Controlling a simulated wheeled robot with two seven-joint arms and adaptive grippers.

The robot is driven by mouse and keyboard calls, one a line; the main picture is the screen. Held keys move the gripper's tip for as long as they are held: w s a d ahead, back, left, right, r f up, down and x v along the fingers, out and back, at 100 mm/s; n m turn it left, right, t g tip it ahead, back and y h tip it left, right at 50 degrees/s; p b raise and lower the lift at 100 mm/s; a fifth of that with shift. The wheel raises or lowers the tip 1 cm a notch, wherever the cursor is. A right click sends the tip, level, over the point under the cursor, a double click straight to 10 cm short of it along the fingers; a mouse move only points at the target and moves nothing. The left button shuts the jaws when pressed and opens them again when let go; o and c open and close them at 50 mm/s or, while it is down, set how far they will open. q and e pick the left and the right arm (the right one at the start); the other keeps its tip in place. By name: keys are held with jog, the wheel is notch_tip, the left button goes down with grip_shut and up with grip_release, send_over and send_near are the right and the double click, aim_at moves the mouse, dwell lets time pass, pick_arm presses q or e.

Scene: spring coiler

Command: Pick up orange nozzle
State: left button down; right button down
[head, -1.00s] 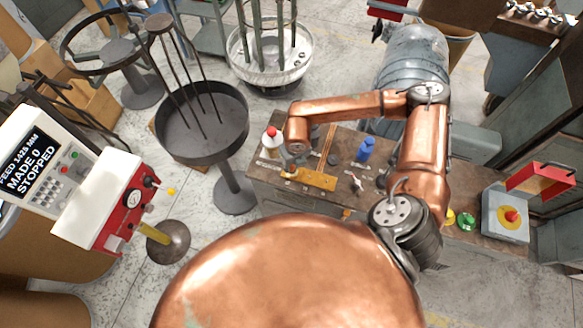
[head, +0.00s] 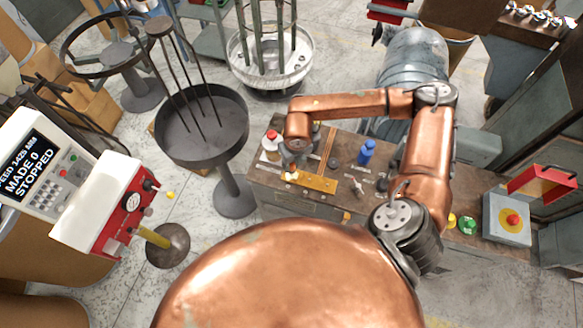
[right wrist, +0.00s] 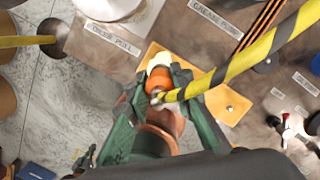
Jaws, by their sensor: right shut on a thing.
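The orange nozzle (right wrist: 160,78) has a white tip and sits between the green fingers of my right gripper (right wrist: 157,84) in the right wrist view. The fingers are shut on its sides. In the head view my right gripper (head: 295,162) is low over the left end of the workbench, by the orange plate (head: 318,182). Only the nozzle's pale tip (head: 290,176) shows there. I cannot tell whether the nozzle touches the plate. My left gripper is not in view.
A white bottle with a red cap (head: 271,145) stands close left of my right gripper. A blue bottle (head: 367,152) stands further right on the bench. A dark round pan on a stand (head: 238,125) is left of the bench. A grey button box (head: 508,218) is at right.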

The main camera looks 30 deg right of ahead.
jog(key=s+a+r+b, duration=0.1)
jog(key=s+a+r, duration=0.5)
jog(key=s+r, duration=0.3)
jog(key=s, duration=0.3)
jog(key=shift+s+a+r, duration=0.2)
jog(key=shift+r, duration=0.05)
